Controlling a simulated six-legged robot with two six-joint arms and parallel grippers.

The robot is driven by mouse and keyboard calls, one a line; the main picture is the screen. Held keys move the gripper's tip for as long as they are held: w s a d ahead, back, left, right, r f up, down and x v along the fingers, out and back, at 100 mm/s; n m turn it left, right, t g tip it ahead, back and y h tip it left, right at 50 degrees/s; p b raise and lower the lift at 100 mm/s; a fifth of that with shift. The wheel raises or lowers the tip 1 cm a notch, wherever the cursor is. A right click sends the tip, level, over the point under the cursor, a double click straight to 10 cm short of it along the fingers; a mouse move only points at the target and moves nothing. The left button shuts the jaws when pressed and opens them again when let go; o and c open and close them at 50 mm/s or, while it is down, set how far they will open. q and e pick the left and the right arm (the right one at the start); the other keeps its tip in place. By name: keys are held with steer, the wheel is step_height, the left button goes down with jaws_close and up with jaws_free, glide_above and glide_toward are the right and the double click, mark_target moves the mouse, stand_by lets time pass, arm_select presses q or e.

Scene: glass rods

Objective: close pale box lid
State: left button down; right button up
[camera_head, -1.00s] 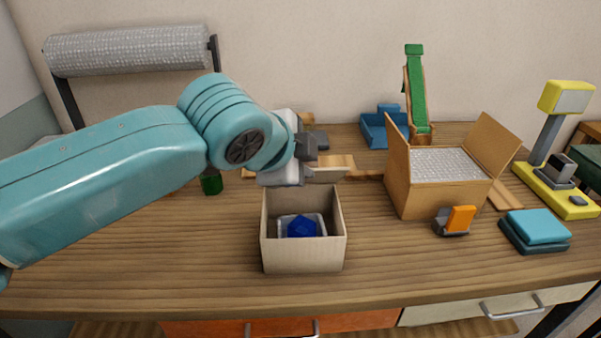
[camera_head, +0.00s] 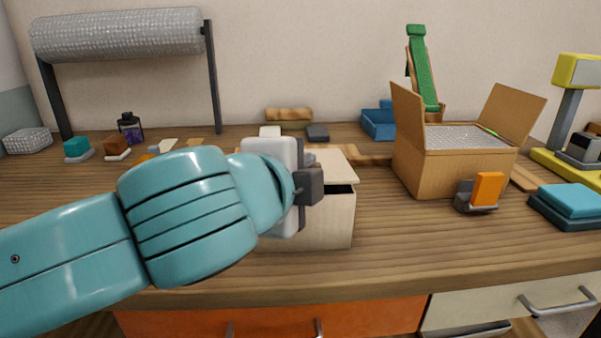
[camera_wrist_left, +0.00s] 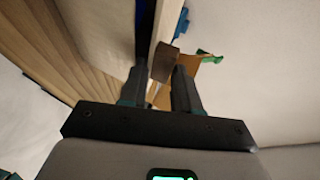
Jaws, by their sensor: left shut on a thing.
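The pale box (camera_head: 328,220) stands on the table at the middle of the head view. Its lid (camera_head: 338,166) lies low over the top, with a dark gap between it and the box rim at the front right. My left gripper (camera_head: 312,186) is at the front of the lid and hides much of it. In the left wrist view the gripper (camera_wrist_left: 160,88) is shut on a small brown block (camera_wrist_left: 165,62) at the edge of the pale lid (camera_wrist_left: 167,22). The box's contents are hidden in the head view. My right gripper is not in view.
An open cardboard box (camera_head: 455,172) stands to the right, with an orange item in a dark holder (camera_head: 482,192) in front of it. A blue pad (camera_head: 570,203) lies at far right. Small items stand at the back left. The front table strip is clear.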

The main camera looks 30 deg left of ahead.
arm_select(q)
steer(key=shift+f, duration=0.35)
steer(key=c, duration=1)
jaws_free()
steer(key=shift+o, duration=0.2)
